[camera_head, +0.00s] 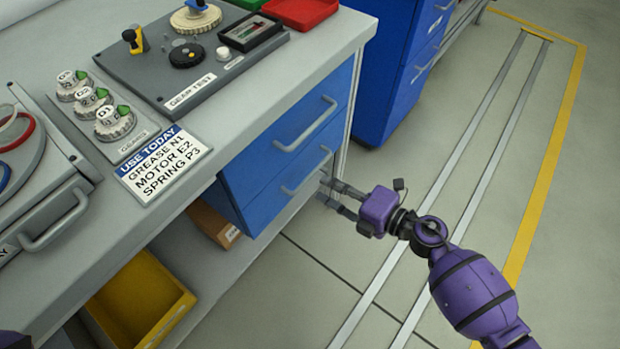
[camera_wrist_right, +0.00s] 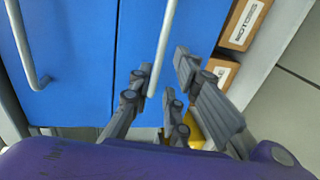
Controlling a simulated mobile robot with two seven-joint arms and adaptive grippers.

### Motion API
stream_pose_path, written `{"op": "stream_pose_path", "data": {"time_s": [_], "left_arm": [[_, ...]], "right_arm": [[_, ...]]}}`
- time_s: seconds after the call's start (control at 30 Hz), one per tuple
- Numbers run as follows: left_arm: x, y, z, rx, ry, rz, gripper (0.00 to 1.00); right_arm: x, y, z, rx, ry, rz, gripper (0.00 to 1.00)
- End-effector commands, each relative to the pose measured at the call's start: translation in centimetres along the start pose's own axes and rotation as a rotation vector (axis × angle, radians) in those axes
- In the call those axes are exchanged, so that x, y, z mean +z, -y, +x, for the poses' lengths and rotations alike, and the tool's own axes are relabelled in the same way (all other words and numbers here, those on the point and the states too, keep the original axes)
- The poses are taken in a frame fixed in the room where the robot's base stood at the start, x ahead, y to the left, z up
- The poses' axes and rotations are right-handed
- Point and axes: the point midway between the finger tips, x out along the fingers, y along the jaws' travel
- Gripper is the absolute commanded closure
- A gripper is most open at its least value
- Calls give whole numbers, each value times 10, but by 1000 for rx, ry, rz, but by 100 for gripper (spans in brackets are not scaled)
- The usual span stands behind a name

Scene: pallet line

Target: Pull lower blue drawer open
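The lower blue drawer (camera_head: 286,180) is under the bench, below an upper blue drawer (camera_head: 283,136). It looks shut, its front level with the upper one. Its pale bar handle (camera_head: 300,184) also shows in the right wrist view (camera_wrist_right: 165,35). My right gripper (camera_head: 323,188) is close to the handle's right end, with its fingers apart. In the right wrist view, the handle's end lies between the fingertips (camera_wrist_right: 164,66); I cannot tell whether they touch it. My left gripper is out of view.
Above the drawers, the bench top (camera_head: 240,135) holds a gear test board (camera_head: 190,92) and a sign (camera_head: 162,160). A yellow bin (camera_head: 140,300) and a cardboard box (camera_head: 213,224) sit on the shelf below. A blue cabinet (camera_head: 395,70) stands behind. The floor right of the drawers is clear.

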Motion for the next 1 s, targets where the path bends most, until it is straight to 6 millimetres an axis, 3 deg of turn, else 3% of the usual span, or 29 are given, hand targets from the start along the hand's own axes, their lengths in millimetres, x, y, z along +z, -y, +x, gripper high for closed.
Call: {"op": "stream_pose_path", "data": {"time_s": [0.4, 0.77, 0.9, 1.0], "left_arm": [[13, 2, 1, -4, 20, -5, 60], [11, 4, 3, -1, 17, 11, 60], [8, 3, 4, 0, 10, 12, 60], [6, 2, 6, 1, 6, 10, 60]], "right_arm": [[0, -1, 61, 2, 3, 3, 83], [0, -2, 68, 2, 3, 5, 83], [0, -2, 68, 2, 3, 5, 99], [0, -2, 68, 2, 3, 5, 100]]}}
